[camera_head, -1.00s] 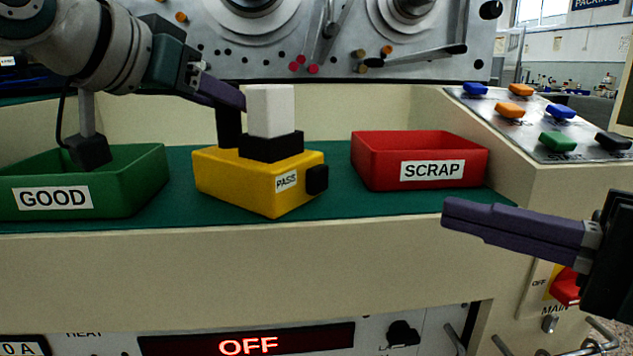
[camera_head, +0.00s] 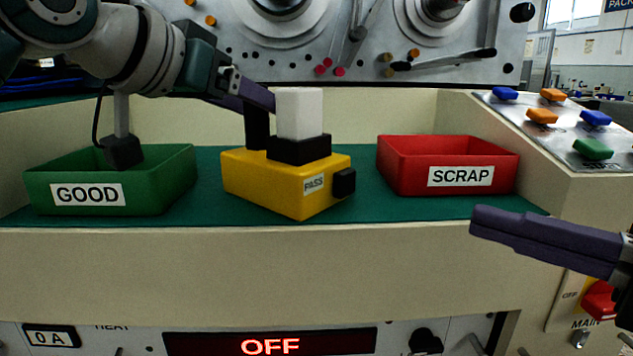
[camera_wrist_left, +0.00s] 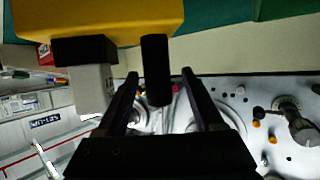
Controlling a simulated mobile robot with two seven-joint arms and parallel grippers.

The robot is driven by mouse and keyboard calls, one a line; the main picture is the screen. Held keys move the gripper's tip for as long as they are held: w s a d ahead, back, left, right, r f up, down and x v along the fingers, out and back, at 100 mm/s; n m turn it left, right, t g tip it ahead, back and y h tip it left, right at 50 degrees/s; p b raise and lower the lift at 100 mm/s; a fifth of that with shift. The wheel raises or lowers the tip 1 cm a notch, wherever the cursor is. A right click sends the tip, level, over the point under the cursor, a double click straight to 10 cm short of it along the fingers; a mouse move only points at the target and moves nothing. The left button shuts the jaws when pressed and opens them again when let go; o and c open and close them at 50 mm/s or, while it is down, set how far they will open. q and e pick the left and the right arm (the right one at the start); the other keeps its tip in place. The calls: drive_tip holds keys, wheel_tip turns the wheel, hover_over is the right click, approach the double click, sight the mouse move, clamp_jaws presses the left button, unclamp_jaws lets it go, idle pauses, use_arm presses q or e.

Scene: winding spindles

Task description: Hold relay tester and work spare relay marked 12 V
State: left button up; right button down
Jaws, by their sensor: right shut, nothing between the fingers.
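The yellow relay tester (camera_head: 262,187) stands on the green mat, with a PASS label on its front and a black block on its right side. A white relay (camera_head: 300,113) sits upright in the black socket on top; no 12 V marking is readable. A black upright post (camera_head: 256,128) rises beside it. My left gripper (camera_head: 262,98) is at the post's top, behind the relay. In the left wrist view its fingers (camera_wrist_left: 159,76) are apart, with the post (camera_wrist_left: 155,60) between them and gaps showing. My right gripper (camera_head: 480,220) is shut and empty, in front of the bench edge at right.
A green GOOD tray (camera_head: 150,190) stands left, a red SCRAP tray (camera_head: 400,177) right. A winding machine panel (camera_head: 350,70) rises behind. Coloured buttons (camera_head: 541,116) sit on a sloped panel at right. A display (camera_head: 270,345) below reads OFF. Mat between tester and SCRAP tray is clear.

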use_arm(q)
drive_tip(key=shift+r, duration=0.1)
